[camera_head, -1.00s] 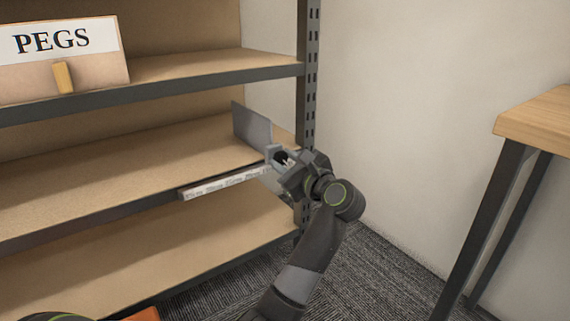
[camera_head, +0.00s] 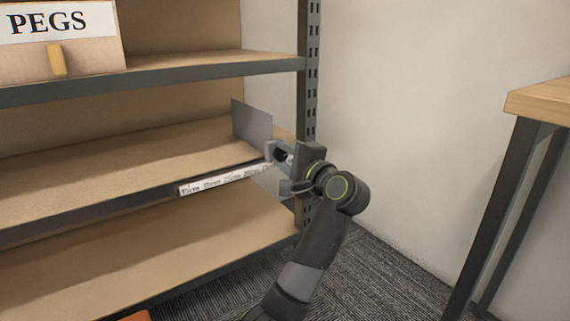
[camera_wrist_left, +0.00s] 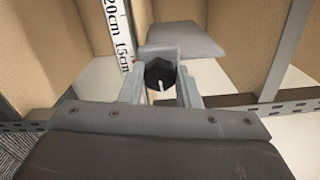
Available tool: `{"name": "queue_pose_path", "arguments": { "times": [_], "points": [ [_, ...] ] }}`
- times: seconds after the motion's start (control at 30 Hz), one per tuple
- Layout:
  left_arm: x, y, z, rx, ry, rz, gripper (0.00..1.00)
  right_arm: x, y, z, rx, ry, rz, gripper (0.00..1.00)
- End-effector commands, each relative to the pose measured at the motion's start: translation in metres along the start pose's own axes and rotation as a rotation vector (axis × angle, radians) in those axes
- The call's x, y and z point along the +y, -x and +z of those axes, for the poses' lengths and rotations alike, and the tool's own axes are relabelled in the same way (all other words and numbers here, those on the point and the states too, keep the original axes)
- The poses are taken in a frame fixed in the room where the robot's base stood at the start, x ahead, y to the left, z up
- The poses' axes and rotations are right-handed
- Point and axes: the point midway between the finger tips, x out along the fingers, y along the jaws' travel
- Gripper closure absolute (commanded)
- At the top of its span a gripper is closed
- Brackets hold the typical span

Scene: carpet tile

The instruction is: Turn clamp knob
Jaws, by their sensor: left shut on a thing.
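The grey clamp, with a flat upright plate (camera_head: 252,124), sits on the front edge of the middle shelf near the right post. It also shows in the left wrist view (camera_wrist_left: 185,38). Its black knob (camera_wrist_left: 159,72) faces the wrist camera and carries a white line that points down, tilted slightly. My left gripper (camera_head: 282,156) is at the clamp's front, shut on the knob, with one finger on each side of it in the left wrist view. In the head view the gripper mostly hides the knob. My right gripper is not in view.
A white strip with centimetre marks (camera_head: 222,181) runs along the shelf edge left of the clamp. A box labelled PEGS (camera_head: 66,40) stands on the upper shelf. The metal post (camera_head: 309,90) is close to my left gripper. A wooden table (camera_head: 545,100) stands at right.

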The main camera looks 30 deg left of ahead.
Motion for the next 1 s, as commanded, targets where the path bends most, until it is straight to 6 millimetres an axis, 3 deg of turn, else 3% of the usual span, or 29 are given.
{"name": "queue_pose_path", "arguments": {
  "times": [0.5, 1.0],
  "points": [
    [0.002, 0.0, -0.001, 0.0, 0.321, 0.002, 0.93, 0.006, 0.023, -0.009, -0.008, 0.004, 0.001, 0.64],
    [0.002, 0.0, -0.001, 0.001, 0.374, 0.003, 0.93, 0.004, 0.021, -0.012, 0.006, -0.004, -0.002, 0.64]
  ]
}}
